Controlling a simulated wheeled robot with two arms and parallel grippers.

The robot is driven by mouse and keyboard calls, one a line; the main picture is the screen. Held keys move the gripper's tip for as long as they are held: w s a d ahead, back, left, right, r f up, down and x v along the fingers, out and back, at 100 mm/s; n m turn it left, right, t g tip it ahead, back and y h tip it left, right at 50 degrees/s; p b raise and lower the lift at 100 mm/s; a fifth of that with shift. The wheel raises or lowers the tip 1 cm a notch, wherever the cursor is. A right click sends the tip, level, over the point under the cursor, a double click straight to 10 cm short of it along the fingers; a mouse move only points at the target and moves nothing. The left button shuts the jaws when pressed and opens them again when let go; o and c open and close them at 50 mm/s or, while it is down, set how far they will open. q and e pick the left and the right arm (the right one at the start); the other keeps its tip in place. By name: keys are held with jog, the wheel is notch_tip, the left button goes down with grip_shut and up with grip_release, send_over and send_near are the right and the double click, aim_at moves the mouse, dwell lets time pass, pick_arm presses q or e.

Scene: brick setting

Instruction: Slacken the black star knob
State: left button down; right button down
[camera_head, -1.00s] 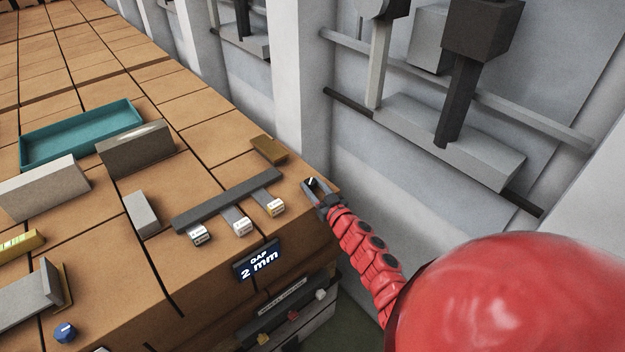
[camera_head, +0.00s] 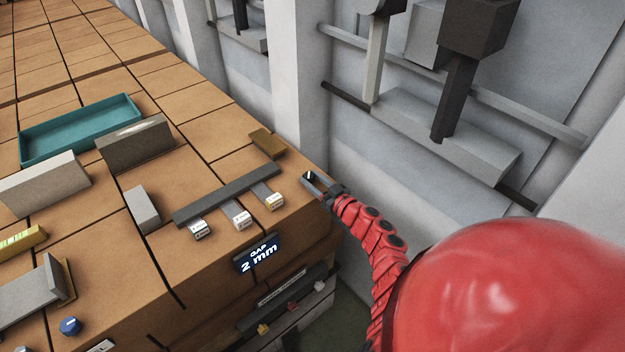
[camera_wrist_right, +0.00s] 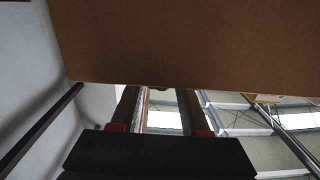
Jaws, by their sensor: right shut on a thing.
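My right gripper (camera_head: 316,181) is at the right corner of the brown bench top. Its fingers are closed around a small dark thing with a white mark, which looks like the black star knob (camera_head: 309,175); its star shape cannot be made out. In the right wrist view the two fingers (camera_wrist_right: 160,105) point up to a plain brown face, and the knob is hidden there. My left gripper is not in view.
A grey bar (camera_head: 228,199) with three labelled tabs lies left of the gripper, near a brown block (camera_head: 268,143). A teal tray (camera_head: 128,104), grey blocks and a blue knob (camera_head: 70,326) are farther left. A white wall pillar (camera_head: 302,80) stands close behind.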

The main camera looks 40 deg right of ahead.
jog(key=shift+c, duration=1.9)
grip_release()
jog(key=shift+w+f, duration=0.1)
jog(key=shift+s+d, duration=0.15)
jog(key=shift+s, duration=0.3)
jog(key=s+d+b, duration=0.1)
jog(key=s+b, duration=0.3)
jog(key=s, duration=1.2)
jog(key=shift+s+d, duration=0.2)
jog(key=shift+s, duration=0.05)
